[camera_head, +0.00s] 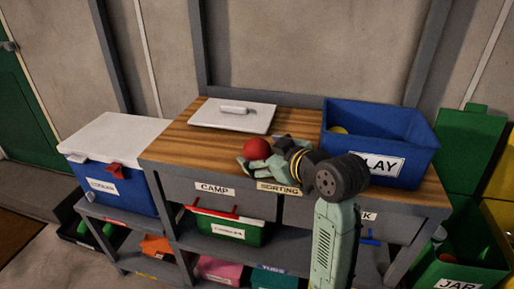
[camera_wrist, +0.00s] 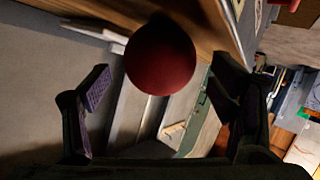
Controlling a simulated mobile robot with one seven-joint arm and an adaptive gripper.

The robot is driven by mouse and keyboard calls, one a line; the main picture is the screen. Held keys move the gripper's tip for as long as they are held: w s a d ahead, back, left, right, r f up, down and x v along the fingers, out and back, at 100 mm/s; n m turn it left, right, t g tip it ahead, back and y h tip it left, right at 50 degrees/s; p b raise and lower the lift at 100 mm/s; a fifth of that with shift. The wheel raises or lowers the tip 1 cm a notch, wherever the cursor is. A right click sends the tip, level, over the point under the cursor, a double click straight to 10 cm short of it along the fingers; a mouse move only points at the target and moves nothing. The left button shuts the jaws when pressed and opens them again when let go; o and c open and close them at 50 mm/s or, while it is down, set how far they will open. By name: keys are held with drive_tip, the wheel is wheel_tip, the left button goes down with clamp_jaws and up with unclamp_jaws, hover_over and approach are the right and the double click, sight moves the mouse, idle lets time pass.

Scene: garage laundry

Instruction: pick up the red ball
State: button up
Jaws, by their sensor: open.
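The red ball (camera_head: 257,149) is near the front edge of the wooden workbench top (camera_head: 176,139), left of the blue PLAY bin. My gripper (camera_head: 262,161) reaches in from the right, low over the bench, with its fingers close around the ball's lower side. In the wrist view the ball (camera_wrist: 160,56) lies ahead of my gripper (camera_wrist: 157,92), above the line between the two spread fingers. The fingers are open, and a gap shows between each pad and the ball. The ball's underside is partly hidden by the fingers in the head view.
A white lid (camera_head: 234,116) with a handle lies behind the ball. The blue PLAY bin (camera_head: 408,139) stands right of my gripper. A blue cooler (camera_head: 120,186) with a white lid stands left of the bench. Drawers and shelves with boxes are below.

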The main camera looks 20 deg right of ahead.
drive_tip(key=shift+x, duration=0.85)
drive_tip(key=shift+a, duration=0.1)
drive_tip(key=shift+c, duration=0.3)
drive_tip(key=c, duration=1.2)
